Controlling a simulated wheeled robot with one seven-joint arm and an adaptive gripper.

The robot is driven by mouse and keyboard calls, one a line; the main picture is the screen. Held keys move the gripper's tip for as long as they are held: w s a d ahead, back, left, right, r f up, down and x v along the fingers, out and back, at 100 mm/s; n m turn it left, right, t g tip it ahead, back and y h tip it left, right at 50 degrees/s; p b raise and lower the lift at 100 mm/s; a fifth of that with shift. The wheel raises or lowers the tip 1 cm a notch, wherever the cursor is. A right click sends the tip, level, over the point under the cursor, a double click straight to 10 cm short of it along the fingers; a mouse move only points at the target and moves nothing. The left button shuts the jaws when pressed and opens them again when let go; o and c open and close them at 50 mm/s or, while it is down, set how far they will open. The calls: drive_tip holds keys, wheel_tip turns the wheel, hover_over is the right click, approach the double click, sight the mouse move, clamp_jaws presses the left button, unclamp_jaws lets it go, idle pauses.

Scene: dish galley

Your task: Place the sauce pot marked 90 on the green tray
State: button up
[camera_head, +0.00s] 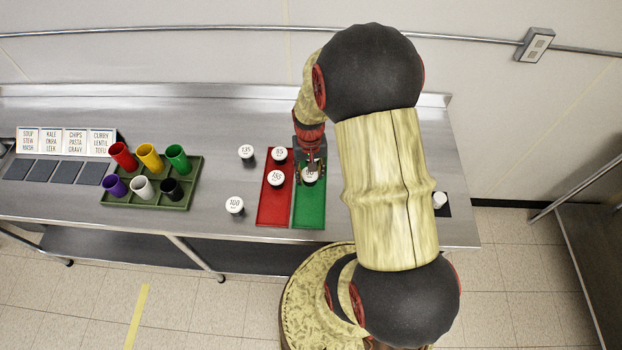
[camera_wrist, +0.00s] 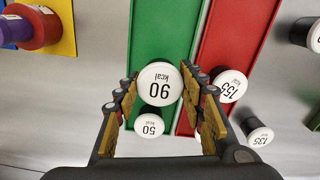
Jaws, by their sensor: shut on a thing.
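The sauce pot marked 90 (camera_wrist: 160,84) has a white lid and sits between my gripper's fingers. My gripper (camera_wrist: 164,106) is shut on it, and in the head view my gripper (camera_head: 312,166) is over the green tray (camera_head: 310,215). The green tray also shows beneath the pot in the wrist view (camera_wrist: 163,35). I cannot tell whether the pot's base touches the tray. A pot marked 50 (camera_wrist: 149,125) stands just behind the held pot; it is hidden in the head view.
The red tray (camera_head: 272,215) adjoins the green one and holds pots marked 155 (camera_head: 276,178) and 85 (camera_head: 279,154). Pots marked 135 (camera_head: 246,152) and 100 (camera_head: 235,205) stand left on the steel counter. A green rack (camera_head: 150,198) of coloured cups is farther left.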

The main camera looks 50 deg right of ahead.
sight(311, 179)
drive_tip(key=shift+d+f, duration=0.25)
drive_tip(key=shift+f, duration=0.1)
drive_tip(key=shift+w+d+f, duration=0.1)
drive_tip(key=shift+d+f, duration=0.05)
drive_tip(key=shift+f, duration=1.45)
drive_tip(key=shift+f, duration=0.1)
drive_tip(key=o, duration=1.2)
